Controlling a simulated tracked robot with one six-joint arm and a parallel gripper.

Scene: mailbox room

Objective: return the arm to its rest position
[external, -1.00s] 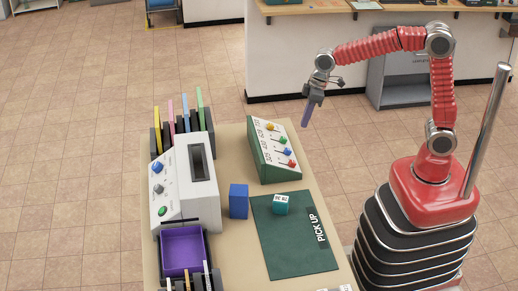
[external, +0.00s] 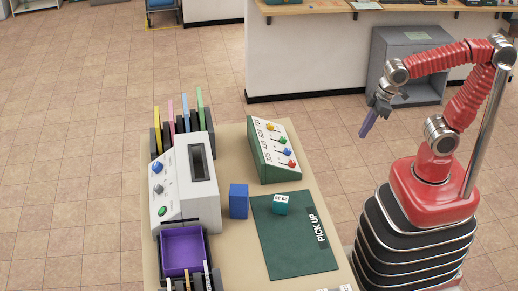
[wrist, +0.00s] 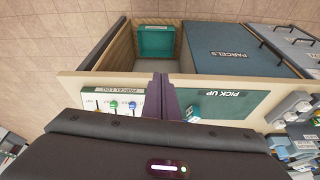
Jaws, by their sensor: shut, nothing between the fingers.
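My gripper (external: 366,124) hangs in the air at the upper right of the external view, its purple fingers pointing down. The fingers are shut with nothing between them. My red arm is folded back over its base, with the elbow high at the right edge. The gripper is to the right of the table and clear of it. In the wrist view, the closed fingers (wrist: 167,95) show at the middle, in front of the table scene.
A tan table (external: 233,144) holds a green lever panel (external: 270,152), a blue block (external: 238,201), a teal cube (external: 280,204) on a dark green PICK UP mat (external: 290,250), a white console (external: 183,185) and a purple tray (external: 183,249). A grey cabinet (external: 412,67) stands behind my arm.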

